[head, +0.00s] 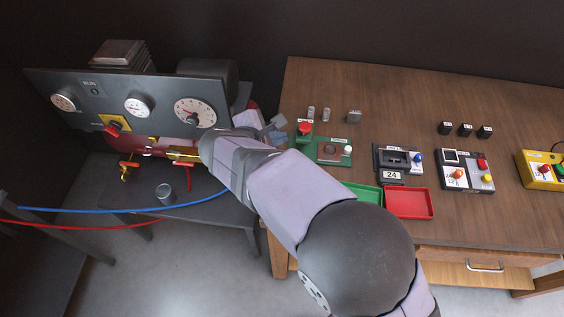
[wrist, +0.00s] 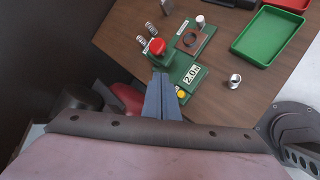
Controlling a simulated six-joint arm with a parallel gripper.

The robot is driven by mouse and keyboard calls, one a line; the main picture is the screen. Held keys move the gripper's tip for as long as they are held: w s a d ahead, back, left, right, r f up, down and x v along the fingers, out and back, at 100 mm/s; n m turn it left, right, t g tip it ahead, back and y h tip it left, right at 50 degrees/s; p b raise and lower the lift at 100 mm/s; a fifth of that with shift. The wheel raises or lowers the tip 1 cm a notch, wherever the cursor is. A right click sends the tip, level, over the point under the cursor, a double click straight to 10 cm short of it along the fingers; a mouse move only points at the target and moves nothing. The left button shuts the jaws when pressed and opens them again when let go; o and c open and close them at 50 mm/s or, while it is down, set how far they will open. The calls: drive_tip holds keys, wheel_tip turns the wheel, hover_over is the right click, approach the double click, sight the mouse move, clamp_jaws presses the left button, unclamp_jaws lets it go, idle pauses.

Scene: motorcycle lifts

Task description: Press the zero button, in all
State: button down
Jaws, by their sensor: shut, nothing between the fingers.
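A green device (head: 320,149) stands at the left end of the wooden bench. In the wrist view, it has a red knob (wrist: 157,46), a white display (wrist: 191,75) reading about "2.0" and a small yellow button (wrist: 181,94). No "zero" label is legible, so I cannot tell which button is the zero button. My gripper (wrist: 161,77) is shut and empty. Its tips are just below the red knob and left of the display in the wrist view, with the yellow button beside the fingers. I cannot tell whether they touch. The head view shows my gripper (head: 276,128) left of the device.
A green tray (head: 364,194) and a red tray (head: 408,203) lie at the bench front. Small metal cylinders (head: 311,113) stand behind the device. Boxes with buttons (head: 466,172) stand further right. A dark gauge panel (head: 137,103) rises at the left.

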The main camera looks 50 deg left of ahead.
drive_tip(key=shift+f+b, duration=2.7)
drive_tip(key=shift+f, duration=1.15)
drive_tip(key=shift+f, duration=0.1)
drive_tip(key=shift+f+b, duration=0.35)
drive_tip(key=shift+b, duration=0.1)
drive_tip(key=shift+f+b, duration=0.4)
drive_tip(key=shift+f, duration=0.1)
drive_tip(key=shift+r, duration=0.1)
drive_tip(key=shift+r+p, duration=0.7)
drive_tip(key=shift+r, duration=0.15)
wheel_tip(320, 180, up, 5)
drive_tip(key=p, duration=0.3)
drive_tip(key=shift+p, duration=0.35)
